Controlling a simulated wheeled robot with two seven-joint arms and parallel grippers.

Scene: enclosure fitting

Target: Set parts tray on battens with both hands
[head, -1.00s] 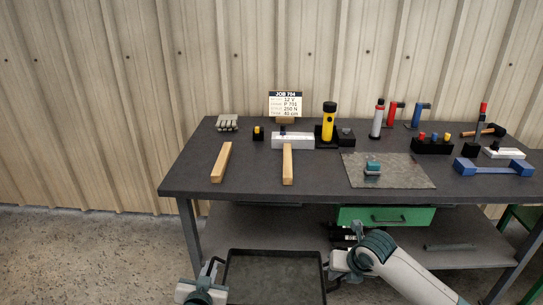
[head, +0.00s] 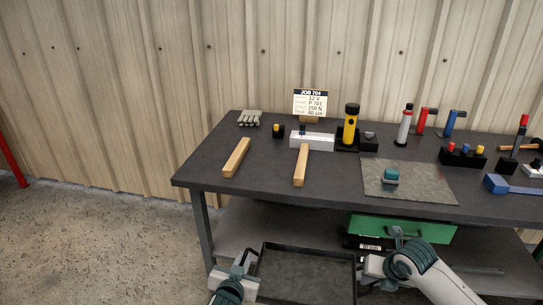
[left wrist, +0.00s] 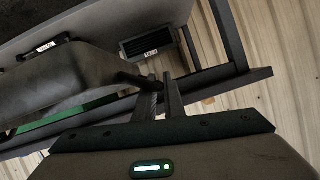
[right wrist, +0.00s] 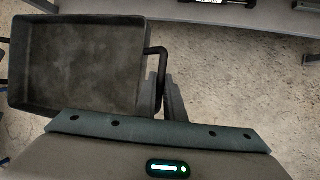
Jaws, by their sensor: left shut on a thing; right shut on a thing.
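The black parts tray (head: 305,279) is held level between my two grippers, in front of the bench and below its top. It looks empty. My left gripper (head: 248,262) is shut on the tray's left handle; the left wrist view shows its fingers (left wrist: 160,98) at the handle. My right gripper (head: 368,266) is shut on the right handle; in the right wrist view the fingers (right wrist: 163,98) close on the handle beside the tray wall (right wrist: 75,110). Two wooden battens, a left one (head: 237,157) and a right one (head: 301,165), lie apart on the left part of the bench top.
A grey mat (head: 415,184) with a teal item lies to the right. A green drawer (head: 400,228) hangs below.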

